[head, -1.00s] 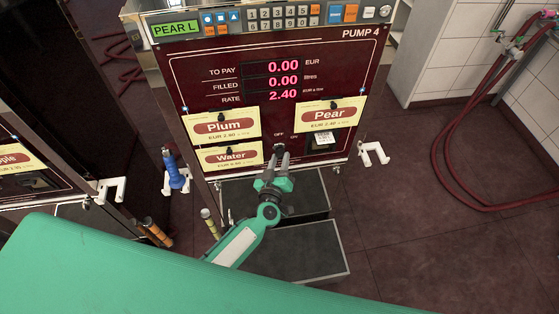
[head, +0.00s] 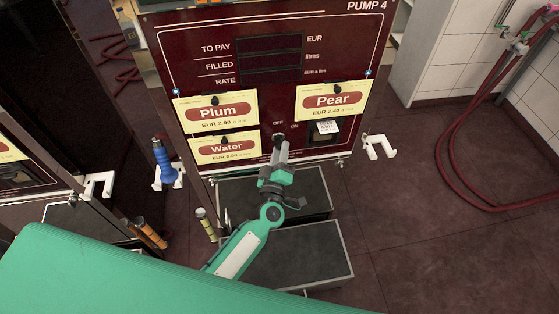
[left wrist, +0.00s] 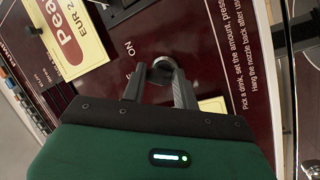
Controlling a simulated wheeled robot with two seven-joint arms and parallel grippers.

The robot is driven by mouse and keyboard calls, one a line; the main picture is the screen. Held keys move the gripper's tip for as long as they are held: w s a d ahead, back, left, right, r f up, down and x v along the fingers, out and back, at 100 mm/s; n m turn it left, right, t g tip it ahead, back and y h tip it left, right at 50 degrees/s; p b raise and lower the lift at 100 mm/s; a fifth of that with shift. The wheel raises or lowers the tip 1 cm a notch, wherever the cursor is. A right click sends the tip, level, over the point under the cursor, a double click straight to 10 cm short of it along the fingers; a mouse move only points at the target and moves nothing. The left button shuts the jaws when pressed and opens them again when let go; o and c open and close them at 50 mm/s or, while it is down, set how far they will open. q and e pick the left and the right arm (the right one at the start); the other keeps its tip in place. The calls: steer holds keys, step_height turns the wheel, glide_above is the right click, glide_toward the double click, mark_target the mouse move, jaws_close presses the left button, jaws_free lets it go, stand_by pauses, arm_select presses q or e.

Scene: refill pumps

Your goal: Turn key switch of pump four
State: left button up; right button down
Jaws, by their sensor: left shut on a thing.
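Pump four (head: 272,20) stands in front of me, its dark red panel marked PUMP 4. Its price display (head: 270,55) is dark. The key switch sits low on the panel by the OFF and ON labels; in the left wrist view its round metal part (left wrist: 163,68) shows between my fingers. My left gripper (head: 279,142) is at the switch, and it also shows in the left wrist view (left wrist: 160,82). It is shut on the key switch, whose key is mostly hidden by the fingers. My right gripper is in neither view.
Cards for Plum (head: 217,112), Water (head: 225,148) and Pear (head: 333,100) hang on the panel around the switch. An empty white holder (head: 378,146) juts out at right; a blue nozzle (head: 163,160) hangs at left. Red hoses (head: 450,150) hang far right.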

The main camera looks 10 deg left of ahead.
arm_select(q)
steer(key=n+y+b, duration=0.1)
steer(key=n+b, duration=0.1)
steer(key=n+y+b, duration=0.1)
steer(key=n+b, duration=0.1)
steer(key=n+t+b, duration=0.1)
steer(key=n+b, duration=0.1)
steer(key=b, duration=0.1)
steer(key=shift+w+d+f+n+y, duration=0.1)
steer(key=shift+d+f+n+y, duration=0.1)
steer(key=shift+f+n+y, duration=0.2)
steer(key=shift+r+n+y+b, duration=0.3)
steer(key=shift+n+y+b, duration=0.1)
steer(key=shift+n+b, duration=0.35)
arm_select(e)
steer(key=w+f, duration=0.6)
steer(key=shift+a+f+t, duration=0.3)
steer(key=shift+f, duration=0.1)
arm_select(q)
steer(key=o, duration=1)
